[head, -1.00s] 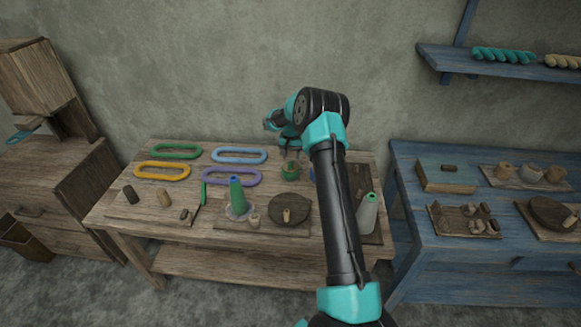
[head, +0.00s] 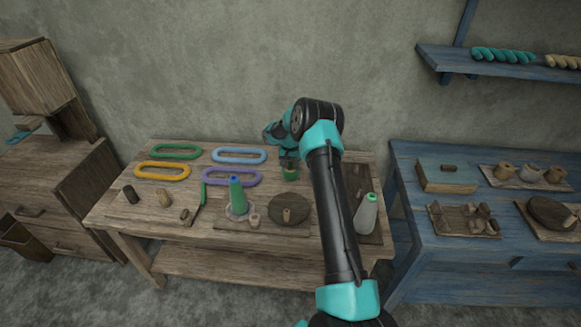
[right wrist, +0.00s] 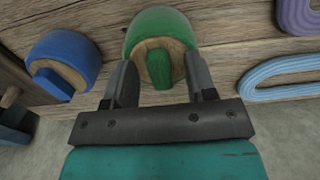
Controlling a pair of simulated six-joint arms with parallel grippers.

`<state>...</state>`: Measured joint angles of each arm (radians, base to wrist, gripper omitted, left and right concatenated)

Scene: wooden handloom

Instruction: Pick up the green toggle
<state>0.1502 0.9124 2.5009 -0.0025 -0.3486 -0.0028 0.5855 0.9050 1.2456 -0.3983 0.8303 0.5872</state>
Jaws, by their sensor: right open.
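The green toggle (head: 290,173) stands near the back of the wooden table in the head view. In the right wrist view the green toggle (right wrist: 160,68) is a round green body with a wooden face and a raised green bar across it. My right gripper (head: 289,160) is directly above it, pointing down. In the right wrist view the fingers of my right gripper (right wrist: 160,75) are apart, one on each side of the green bar. I cannot tell whether they touch it. My left gripper is not in view.
A blue toggle (right wrist: 64,64) sits beside the green one in the right wrist view. Coloured rings, including a purple one (head: 232,178), lie to the left. A green cone (head: 236,195) and a round wooden disc (head: 290,208) stand in front. My right arm covers part of the table.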

